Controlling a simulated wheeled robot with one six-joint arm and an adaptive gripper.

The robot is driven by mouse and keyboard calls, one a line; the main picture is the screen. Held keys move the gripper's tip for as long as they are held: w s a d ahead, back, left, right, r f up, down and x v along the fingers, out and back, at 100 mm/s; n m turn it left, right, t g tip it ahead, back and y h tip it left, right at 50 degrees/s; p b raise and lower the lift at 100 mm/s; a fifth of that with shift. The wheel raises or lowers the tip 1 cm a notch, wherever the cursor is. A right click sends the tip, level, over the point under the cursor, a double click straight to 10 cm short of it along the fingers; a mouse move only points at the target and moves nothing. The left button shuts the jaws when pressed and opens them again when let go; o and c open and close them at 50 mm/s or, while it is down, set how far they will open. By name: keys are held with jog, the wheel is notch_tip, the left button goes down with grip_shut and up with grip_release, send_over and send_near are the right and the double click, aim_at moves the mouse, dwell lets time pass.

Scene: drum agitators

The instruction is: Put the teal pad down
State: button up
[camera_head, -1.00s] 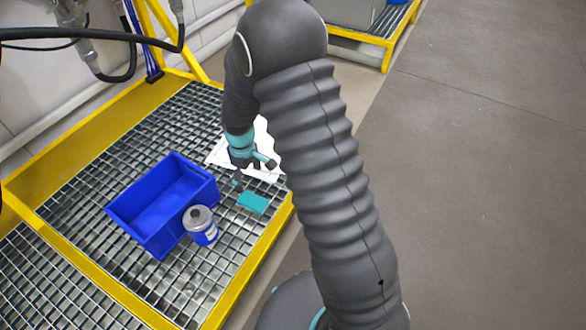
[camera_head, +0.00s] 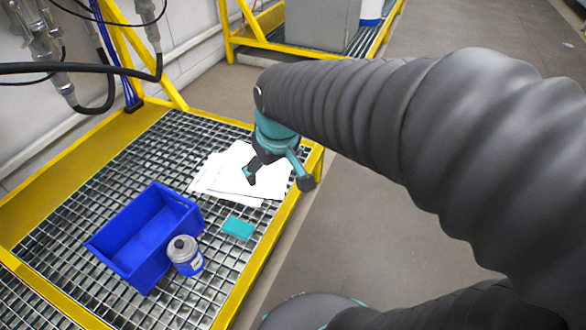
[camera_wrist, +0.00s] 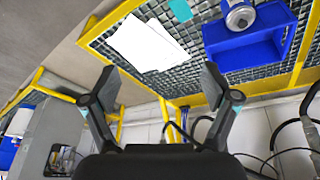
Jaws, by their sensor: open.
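The teal pad (camera_head: 238,228) lies flat on the metal grating, right of the blue bin and in front of the white sheets. It also shows at the top of the wrist view (camera_wrist: 181,10). My gripper (camera_head: 278,181) is above the white sheets (camera_head: 225,178), behind and to the right of the pad and apart from it. In the wrist view my gripper (camera_wrist: 158,85) has its two fingers spread wide with nothing between them.
A blue bin (camera_head: 125,262) stands on the grating, with a grey-lidded canister (camera_head: 186,256) beside its right corner. A yellow frame (camera_head: 262,270) edges the grating. Hoses and fittings (camera_head: 70,68) hang at upper left. Open floor (camera_head: 460,250) lies to the right.

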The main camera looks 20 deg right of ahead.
jog(key=s+d+r+m+t, duration=0.1)
jog(key=s+d+r+m, duration=0.1)
jog(key=s, duration=0.8)
jog(key=shift+s+d+r+m+t, duration=0.2)
jog(key=shift+s+r+m+t, duration=0.2)
jog(key=shift+r, duration=0.35)
dwell(0.3)
